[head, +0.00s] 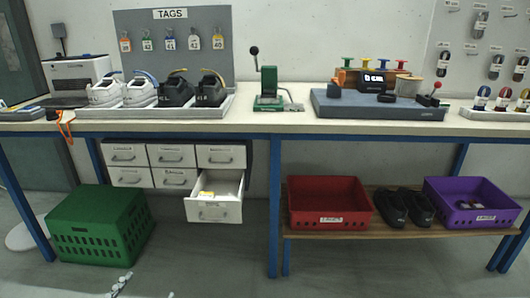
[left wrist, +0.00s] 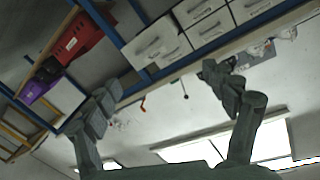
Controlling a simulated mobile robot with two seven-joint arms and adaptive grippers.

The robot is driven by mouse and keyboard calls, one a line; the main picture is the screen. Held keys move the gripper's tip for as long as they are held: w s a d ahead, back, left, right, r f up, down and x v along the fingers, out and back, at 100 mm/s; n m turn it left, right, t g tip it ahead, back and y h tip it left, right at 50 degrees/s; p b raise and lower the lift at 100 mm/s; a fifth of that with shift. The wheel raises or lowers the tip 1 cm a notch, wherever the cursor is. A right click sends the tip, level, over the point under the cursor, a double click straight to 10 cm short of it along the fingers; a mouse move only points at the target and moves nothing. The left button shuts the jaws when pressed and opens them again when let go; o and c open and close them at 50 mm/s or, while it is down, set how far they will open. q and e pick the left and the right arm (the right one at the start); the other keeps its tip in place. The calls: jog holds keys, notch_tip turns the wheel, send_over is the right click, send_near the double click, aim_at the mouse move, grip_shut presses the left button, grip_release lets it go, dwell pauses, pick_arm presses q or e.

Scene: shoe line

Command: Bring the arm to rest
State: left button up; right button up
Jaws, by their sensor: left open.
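My left gripper (left wrist: 160,84) shows in the left wrist view with its two dark fingers spread wide apart. Nothing is between the fingers. The bench and its drawers lie beyond the fingertips, in a tilted view, and the fingers touch nothing that I can see. In the head view, neither gripper can be made out clearly. My right gripper is in neither view.
The workbench (head: 265,119) carries a shoe tray (head: 150,112), a green press (head: 268,88) and a grey-blue station (head: 330,107). One lower drawer (head: 214,213) stands pulled out. A green crate (head: 100,225) sits on the floor; red (head: 325,205) and purple (head: 470,205) crates sit on the shelf.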

pick_arm(q)
jog(key=a+r+m+h, duration=0.1)
jog(key=a+r+m, duration=0.15)
jog(key=a, duration=0.25)
jog(key=s+a+f+n+g+y, duration=0.2)
jog(key=a+f+g+y, duration=0.3)
jog(key=f, duration=0.4)
jog(key=s+a+f+n+g+y, duration=0.1)
jog(key=s+a+f+g+y, duration=0.2)
jog(key=s, duration=0.4)
jog(key=s+a+f+n+g+y, duration=0.1)
jog(key=s+a+f+n+g, duration=0.1)
jog(key=s+a+f+g, duration=0.4)
jog(key=s+d+f+n+h, duration=0.1)
jog(key=s+d+f, duration=0.1)
jog(key=d, duration=0.8)
jog(key=s+d+f+n+h, duration=0.1)
jog(key=s+d+f+h, duration=0.1)
jog(key=d, duration=0.8)
jog(key=shift+s+f, duration=0.35)
jog(key=shift+s, duration=0.3)
